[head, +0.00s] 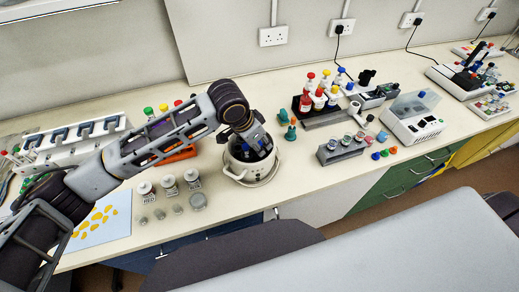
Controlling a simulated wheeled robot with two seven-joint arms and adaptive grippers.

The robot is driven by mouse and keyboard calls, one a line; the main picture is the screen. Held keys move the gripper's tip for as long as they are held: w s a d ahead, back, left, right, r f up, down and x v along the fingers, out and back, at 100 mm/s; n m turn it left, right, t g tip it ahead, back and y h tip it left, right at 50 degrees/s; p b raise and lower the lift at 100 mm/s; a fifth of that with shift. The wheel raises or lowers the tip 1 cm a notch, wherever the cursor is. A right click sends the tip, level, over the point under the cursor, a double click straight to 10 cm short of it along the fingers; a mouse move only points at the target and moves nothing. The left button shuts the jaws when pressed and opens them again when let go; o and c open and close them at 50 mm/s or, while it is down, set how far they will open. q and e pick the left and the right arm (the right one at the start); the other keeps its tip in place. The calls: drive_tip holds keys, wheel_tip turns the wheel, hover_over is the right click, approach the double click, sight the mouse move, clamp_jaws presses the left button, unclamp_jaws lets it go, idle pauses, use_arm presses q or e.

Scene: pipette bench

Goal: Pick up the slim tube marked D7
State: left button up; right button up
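My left arm reaches in from the left, and my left gripper (252,150) points down over a round white tub (252,178) near the bench's front edge. The gripper hides part of the tub's opening. Dark and bluish shapes show inside the tub, too small to identify. Whether the fingers are open or hold something cannot be made out. No D7 marking is readable on any tube in view. My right gripper is not in view.
Left of the tub stand white-capped jars (168,182) and small clear jars (198,201). Behind is an orange rack (180,154).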

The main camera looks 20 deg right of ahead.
use_arm(q)
drive_tip(key=shift+d+f, duration=0.1)
drive_tip(key=shift+f, duration=0.05)
idle(0.3)
drive_tip(key=c, duration=0.5)
drive_tip(key=shift+r, duration=0.2)
drive_tip(key=shift+r+b, duration=0.6)
drive_tip(key=shift+r, duration=4.25)
